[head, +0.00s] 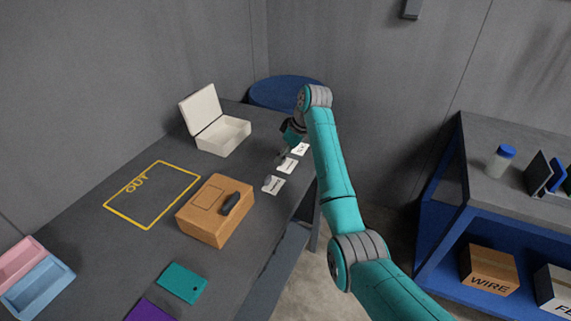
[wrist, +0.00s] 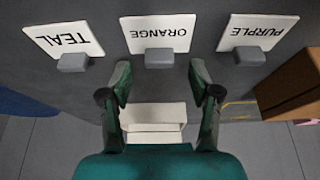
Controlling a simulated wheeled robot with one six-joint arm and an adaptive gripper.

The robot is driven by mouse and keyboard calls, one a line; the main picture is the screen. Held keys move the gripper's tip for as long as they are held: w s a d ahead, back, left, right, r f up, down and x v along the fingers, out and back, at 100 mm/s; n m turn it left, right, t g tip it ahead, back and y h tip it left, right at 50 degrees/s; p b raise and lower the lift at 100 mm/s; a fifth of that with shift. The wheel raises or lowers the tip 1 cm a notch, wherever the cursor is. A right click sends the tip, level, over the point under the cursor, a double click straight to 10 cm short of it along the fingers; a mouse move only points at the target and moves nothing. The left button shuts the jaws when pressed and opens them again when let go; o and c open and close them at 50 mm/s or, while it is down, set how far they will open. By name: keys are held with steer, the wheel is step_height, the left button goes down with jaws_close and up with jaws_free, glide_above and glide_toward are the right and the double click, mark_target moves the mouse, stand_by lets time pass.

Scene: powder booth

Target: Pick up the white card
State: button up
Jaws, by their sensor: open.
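Three white cards with printed words lie in a row along the table's right edge, each with a small grey block at one edge. In the wrist view they read TEAL (wrist: 68,39), ORANGE (wrist: 155,35) and PURPLE (wrist: 258,33); all three are upside down there. In the head view the near card (head: 275,186), middle card (head: 288,165) and far card (head: 301,149) show small. My gripper (wrist: 160,75) is open and empty, its fingertips either side of the ORANGE card's grey block (wrist: 159,58) in the picture. I cannot tell its height above the table.
An open white case (head: 222,135) stands behind; a brown box with a dark handle (head: 215,211) stands nearer. A yellow OUT outline (head: 150,194) is empty. Teal (head: 182,283) and purple (head: 150,311) pieces and pink and blue trays (head: 40,284) lie in front. A blue shelf unit (head: 440,225) stands right.

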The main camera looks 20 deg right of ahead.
steer(key=shift+x, duration=1.05)
steer(key=c, duration=0.9)
steer(key=shift+c, duration=0.2)
step_height(320, 180, up, 10)
